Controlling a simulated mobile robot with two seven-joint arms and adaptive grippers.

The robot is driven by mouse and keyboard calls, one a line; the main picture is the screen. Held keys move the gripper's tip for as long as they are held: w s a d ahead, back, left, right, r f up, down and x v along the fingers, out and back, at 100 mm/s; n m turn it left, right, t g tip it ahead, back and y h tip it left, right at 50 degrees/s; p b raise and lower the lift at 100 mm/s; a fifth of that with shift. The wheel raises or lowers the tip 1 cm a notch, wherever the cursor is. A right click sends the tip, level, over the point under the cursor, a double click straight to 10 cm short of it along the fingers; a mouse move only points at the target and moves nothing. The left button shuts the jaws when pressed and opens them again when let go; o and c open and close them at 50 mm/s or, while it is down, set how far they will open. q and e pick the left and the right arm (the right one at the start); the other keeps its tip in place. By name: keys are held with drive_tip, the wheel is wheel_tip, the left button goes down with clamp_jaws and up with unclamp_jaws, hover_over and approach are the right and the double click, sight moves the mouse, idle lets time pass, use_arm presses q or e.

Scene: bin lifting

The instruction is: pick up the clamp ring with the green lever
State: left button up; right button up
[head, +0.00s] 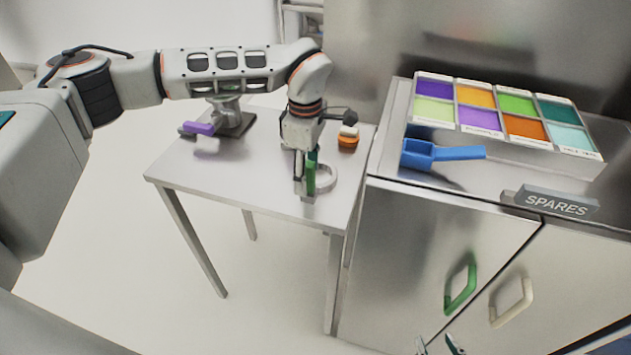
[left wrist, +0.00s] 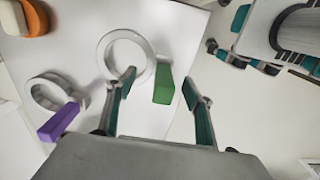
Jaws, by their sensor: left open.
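The clamp ring with the green lever lies on the small table; its white ring (head: 325,178) and green lever (head: 310,178) show beside my left gripper (head: 304,185). In the left wrist view, the white ring (left wrist: 104,58) lies beyond the fingers, with the green lever (left wrist: 164,84) nearer. My left gripper (left wrist: 160,82) is open, one finger on each side of the lever, with visible gaps. The left finger overlaps the ring's lower edge in the picture; I cannot tell whether they touch. Tips that look like my right gripper (head: 437,345) show at the bottom edge; the rest is hidden.
A clamp ring with a purple lever (head: 198,128) lies on the table (head: 250,180) to the left. An orange-and-white item (head: 348,139) is behind the gripper. The steel cabinet (head: 400,240) at right bears a colored tray (head: 590,153), a blue scoop (head: 455,153) and a SPARES sign (head: 556,203).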

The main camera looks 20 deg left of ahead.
sight(309, 187)
use_arm(q)
drive_tip(key=f, duration=0.5)
drive_tip(key=shift+w+d+p, duration=0.1)
drive_tip(key=shift+d+p, duration=0.1)
drive_tip(key=shift+p, duration=0.2)
drive_tip(key=shift+c, duration=0.3)
clamp_jaws()
